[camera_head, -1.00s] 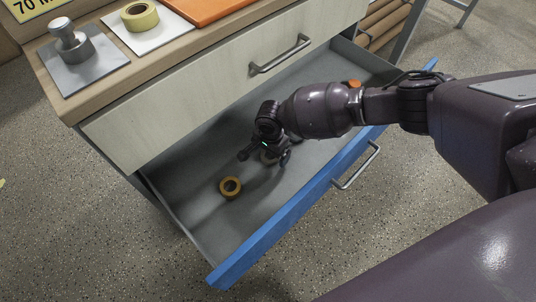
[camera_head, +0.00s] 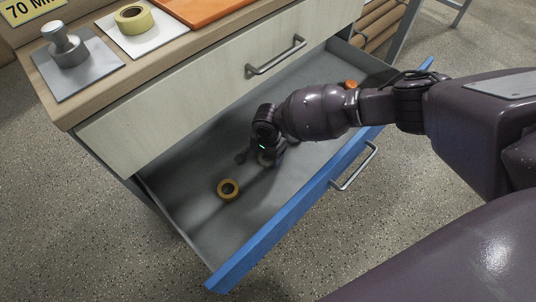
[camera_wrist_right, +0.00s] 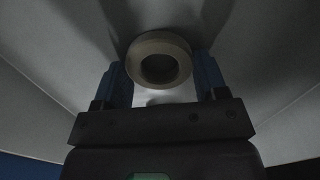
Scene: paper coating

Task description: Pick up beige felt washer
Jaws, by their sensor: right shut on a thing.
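The beige felt washer (camera_wrist_right: 160,42) is a thick ring with a dark hole, seen between the two fingers in the right wrist view. My right gripper (camera_wrist_right: 160,72) is shut on it, one finger on each side. My left gripper is not in view.
A yellow-brown ring (camera_head: 228,189) lies on the floor of the open blue-fronted drawer (camera_head: 258,246), left of my gripper. An orange item (camera_head: 351,84) is behind my forearm. A closed drawer (camera_head: 215,88) is above. The counter holds a metal weight (camera_head: 66,47) and a yellow tape roll (camera_head: 134,18).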

